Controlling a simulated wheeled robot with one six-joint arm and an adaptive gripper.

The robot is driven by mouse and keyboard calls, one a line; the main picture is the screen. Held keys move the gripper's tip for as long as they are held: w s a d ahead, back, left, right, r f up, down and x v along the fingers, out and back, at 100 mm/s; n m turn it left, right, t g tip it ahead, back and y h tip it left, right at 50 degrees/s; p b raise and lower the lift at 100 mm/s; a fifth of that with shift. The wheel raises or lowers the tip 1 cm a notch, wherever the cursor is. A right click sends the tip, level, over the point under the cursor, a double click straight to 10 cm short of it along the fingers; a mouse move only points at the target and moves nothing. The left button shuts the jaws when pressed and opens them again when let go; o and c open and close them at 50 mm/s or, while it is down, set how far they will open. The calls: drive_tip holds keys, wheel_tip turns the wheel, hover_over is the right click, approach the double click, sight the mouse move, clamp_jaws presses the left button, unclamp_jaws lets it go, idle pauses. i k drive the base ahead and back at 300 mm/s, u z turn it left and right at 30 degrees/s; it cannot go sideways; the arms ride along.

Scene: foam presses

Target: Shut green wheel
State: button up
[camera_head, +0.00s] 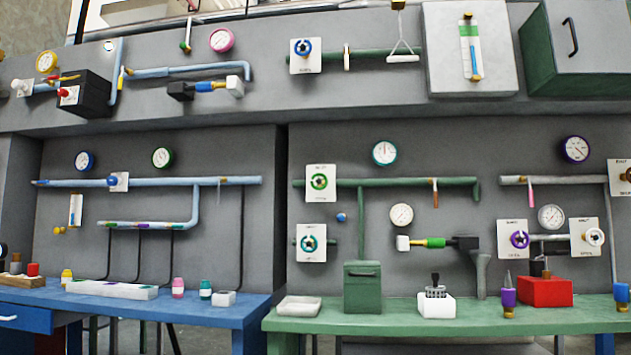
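A green wheel (320,181) with a dark hub sits on a white plate on the grey wall, at the left end of a green pipe (395,182). The plate carries small lettering that I cannot read. A similar teal wheel (312,243) sits on another white plate just below it. I cannot tell from this view whether the green wheel is turned open or shut. My gripper is not in view.
A green bench (430,317) stands below the wheel, holding a green box (362,287), a white tray (298,306) and a white block with a dark lever (436,303). A blue bench (130,314) stands to the left. Other wheels are blue (303,48) and purple (519,240).

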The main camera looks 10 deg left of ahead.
sight(318, 180)
drive_tip(key=u, duration=0.65)
drive_tip(key=i, duration=0.6)
drive_tip(key=u, duration=0.9)
drive_tip(key=i, duration=1.9)
drive_tip(key=z, duration=0.7)
